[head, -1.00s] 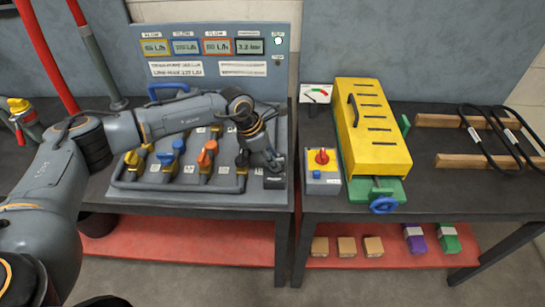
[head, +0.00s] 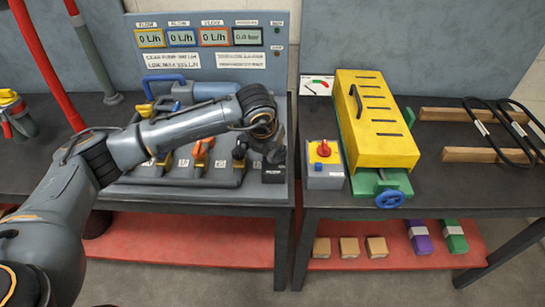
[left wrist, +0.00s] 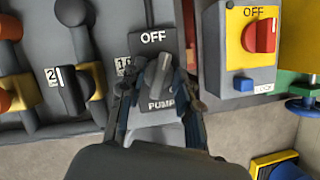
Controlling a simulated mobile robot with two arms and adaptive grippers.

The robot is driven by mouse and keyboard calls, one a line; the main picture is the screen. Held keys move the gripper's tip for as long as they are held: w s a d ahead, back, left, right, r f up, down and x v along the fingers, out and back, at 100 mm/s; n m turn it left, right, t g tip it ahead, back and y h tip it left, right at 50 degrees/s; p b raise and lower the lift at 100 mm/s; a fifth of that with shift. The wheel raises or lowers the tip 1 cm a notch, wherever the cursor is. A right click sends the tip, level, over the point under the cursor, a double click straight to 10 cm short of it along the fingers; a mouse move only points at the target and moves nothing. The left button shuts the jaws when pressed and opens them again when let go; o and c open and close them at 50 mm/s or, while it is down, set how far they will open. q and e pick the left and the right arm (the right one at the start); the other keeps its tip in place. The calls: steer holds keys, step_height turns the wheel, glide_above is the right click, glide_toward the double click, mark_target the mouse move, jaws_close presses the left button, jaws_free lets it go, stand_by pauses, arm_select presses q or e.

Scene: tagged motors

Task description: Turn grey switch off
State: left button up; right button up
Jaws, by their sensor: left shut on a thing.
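The grey switch (left wrist: 158,75) sits on a dark plate (left wrist: 153,42) marked OFF at the top and PUMP at the bottom in the left wrist view. Its handle points up toward OFF, tilted slightly right. My left gripper (left wrist: 157,90) is shut on it, with a finger on each side. In the head view my left gripper (head: 274,152) reaches down at the panel's right end and hides most of the switch. The gauge board (head: 208,45) reads 0 L/h on three displays and 0.0 bar on the fourth. My right gripper is not in view.
Yellow, blue and orange valve handles (head: 203,147) stand left of the switch. A grey and yellow box with a red knob (head: 323,149) stands close to its right. Beyond it are a yellow slotted cover (head: 375,120) and black loops (head: 497,130) on wooden bars.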

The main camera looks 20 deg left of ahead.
arm_select(q)
steer(key=n+y+b, duration=0.1)
steer(key=n+b, duration=0.1)
steer(key=n, duration=0.1)
steer(key=shift+d+f, duration=0.1)
steer(key=shift+f, duration=0.05)
steer(key=shift+n+y+b, duration=0.3)
steer(key=shift+n+b, duration=0.45)
steer(key=shift+n, duration=0.05)
steer(key=o, duration=1.2)
steer(key=shift+c, duration=0.2)
steer(key=shift+r, duration=0.25)
steer(key=v, duration=1.1)
steer(key=shift+r, duration=0.4)
steer(key=shift+d+f, duration=0.1)
steer(key=shift+d, duration=0.1)
